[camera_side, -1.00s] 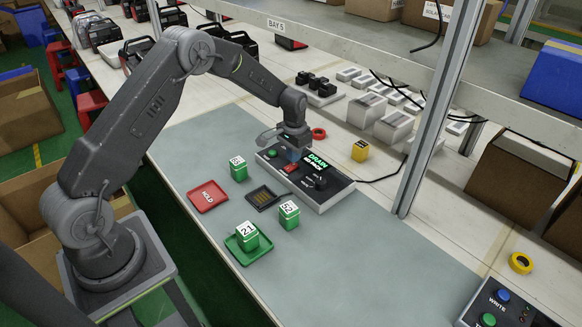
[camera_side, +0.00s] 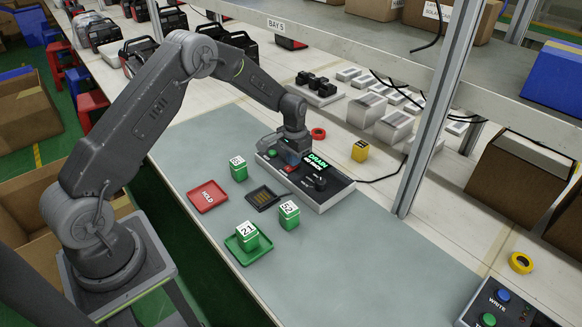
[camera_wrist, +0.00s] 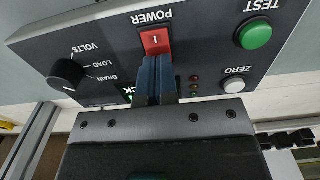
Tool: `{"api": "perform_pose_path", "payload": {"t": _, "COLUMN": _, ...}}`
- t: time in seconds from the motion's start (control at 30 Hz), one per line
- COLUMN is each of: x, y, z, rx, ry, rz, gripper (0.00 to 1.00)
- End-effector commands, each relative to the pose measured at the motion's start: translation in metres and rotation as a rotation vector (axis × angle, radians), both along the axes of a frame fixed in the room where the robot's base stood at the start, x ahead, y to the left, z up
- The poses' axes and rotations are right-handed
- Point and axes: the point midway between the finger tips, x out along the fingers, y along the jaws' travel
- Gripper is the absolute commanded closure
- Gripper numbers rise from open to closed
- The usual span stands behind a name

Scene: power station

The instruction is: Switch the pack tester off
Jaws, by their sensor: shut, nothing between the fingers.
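In the side view my gripper (camera_side: 291,158) is low over the tester's panel and partly hides the rocker. The wrist view also shows a green TEST button (camera_wrist: 255,34), a white ZERO button (camera_wrist: 234,86) and a black dial (camera_wrist: 67,74).
A red HOLD tray (camera_side: 207,196), a black slotted holder (camera_side: 262,197) and green packs (camera_side: 289,216) lie in front of the tester. A green tray (camera_side: 233,248) holds one pack. A metal post (camera_side: 430,130) stands right of the tester. The mat's right part is clear.

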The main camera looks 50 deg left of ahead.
Motion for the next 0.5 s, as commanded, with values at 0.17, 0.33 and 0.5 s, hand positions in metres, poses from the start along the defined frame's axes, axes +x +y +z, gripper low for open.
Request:
{"api": "perform_pose_path", "payload": {"t": 0.17, "x": 0.0000, "y": 0.0000, "z": -0.0029, "rx": 0.000, "ry": 0.000, "rz": 0.000, "gripper": 1.00}}
{"api": "perform_pose_path", "payload": {"t": 0.33, "x": -0.0002, "y": 0.0000, "z": -0.0057, "rx": 0.000, "ry": 0.001, "rz": 0.000, "gripper": 1.00}}
{"api": "perform_pose_path", "payload": {"t": 0.5, "x": -0.0002, "y": 0.0000, "z": -0.0019, "rx": 0.000, "ry": 0.000, "rz": 0.000, "gripper": 1.00}}
